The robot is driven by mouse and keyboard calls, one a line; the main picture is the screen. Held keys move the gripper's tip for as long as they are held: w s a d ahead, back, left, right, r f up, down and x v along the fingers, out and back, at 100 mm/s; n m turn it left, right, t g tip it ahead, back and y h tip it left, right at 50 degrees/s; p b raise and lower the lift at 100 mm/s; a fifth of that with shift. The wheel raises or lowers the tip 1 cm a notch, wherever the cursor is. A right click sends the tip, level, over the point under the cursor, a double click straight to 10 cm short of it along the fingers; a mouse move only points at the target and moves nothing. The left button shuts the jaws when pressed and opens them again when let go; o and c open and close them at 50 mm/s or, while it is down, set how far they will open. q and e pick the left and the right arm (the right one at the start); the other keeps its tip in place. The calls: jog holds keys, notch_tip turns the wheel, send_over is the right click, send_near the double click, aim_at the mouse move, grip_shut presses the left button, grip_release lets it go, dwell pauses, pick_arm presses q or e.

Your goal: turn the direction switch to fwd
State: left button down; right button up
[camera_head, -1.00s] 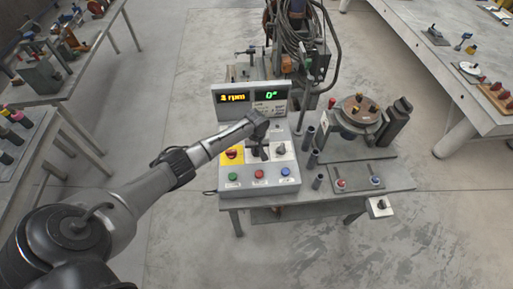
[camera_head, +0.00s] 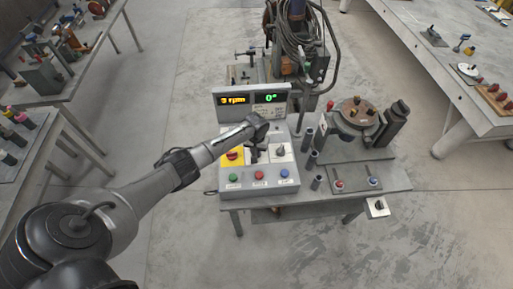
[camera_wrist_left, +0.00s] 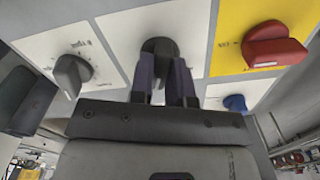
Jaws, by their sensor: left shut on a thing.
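The direction switch appears to be the dark middle knob (camera_wrist_left: 160,47) on a white plate of the control box (camera_head: 289,188); its label is not readable. My left gripper (camera_head: 257,153) reaches down over it from the left in the head view and mostly hides it there. In the left wrist view the gripper's two fingers (camera_wrist_left: 163,85) stand on either side of the knob and are shut on it. The knob's exact pointing direction cannot be told. My right gripper is not in view.
A red switch on a yellow plate (camera_head: 232,156) and a grey dial knob (camera_head: 279,149) flank the gripper closely. Green, red and blue buttons (camera_head: 259,175) line the box's front. The lit display (camera_head: 250,99) stands behind. A round turntable fixture (camera_head: 356,112) is at right.

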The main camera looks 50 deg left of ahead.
pick_arm(q)
jog(key=m, duration=0.3)
jog(key=shift+p, duration=0.4)
jog(key=shift+m, duration=0.8)
jog(key=c, duration=1.1)
grip_release()
